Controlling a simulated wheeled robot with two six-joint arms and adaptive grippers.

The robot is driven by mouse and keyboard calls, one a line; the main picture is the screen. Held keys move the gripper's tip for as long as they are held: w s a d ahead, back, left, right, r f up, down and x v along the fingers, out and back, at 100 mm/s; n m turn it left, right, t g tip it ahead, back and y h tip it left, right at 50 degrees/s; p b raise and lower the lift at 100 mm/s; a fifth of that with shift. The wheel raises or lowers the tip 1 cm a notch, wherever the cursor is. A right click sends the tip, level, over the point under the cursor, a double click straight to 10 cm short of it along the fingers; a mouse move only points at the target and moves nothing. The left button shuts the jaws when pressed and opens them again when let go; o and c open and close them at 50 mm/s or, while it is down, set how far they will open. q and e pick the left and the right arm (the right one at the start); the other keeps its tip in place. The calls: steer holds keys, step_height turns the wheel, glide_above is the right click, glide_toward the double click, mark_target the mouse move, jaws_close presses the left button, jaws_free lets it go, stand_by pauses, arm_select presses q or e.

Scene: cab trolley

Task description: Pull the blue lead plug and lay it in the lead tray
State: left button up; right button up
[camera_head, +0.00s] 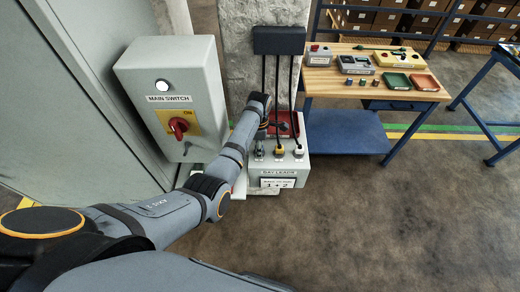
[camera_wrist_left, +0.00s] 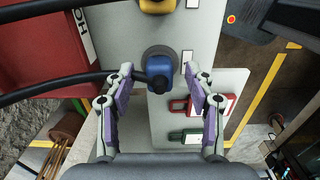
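The blue lead plug (camera_wrist_left: 159,72) sits in a round socket on the grey lead box (camera_head: 293,171), its black cable running left in the left wrist view. My left gripper (camera_wrist_left: 160,76) is open, one finger on each side of the plug with gaps between. In the head view my left gripper (camera_head: 260,149) is small at the box's left socket, and the blue plug cannot be made out there. A yellow plug (camera_head: 279,150) and a white plug (camera_head: 298,151) stand to its right. A red tray (camera_head: 285,125) lies behind the box; its label (camera_wrist_left: 84,22) is partly cut off. My right gripper is not in view.
A main switch cabinet (camera_head: 172,95) with a red knob stands left of the box, close to my arm. Black cables hang from a dark wall block (camera_head: 279,40). A workbench (camera_head: 375,90) with trays is to the right. Red (camera_wrist_left: 180,106) and green (camera_wrist_left: 185,137) tagged items lie below the plug.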

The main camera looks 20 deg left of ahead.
arm_select(q)
jaws_close()
steer(key=shift+r, duration=0.1)
steer(key=shift+w+r, duration=0.1)
steer(key=shift+r, duration=2.8)
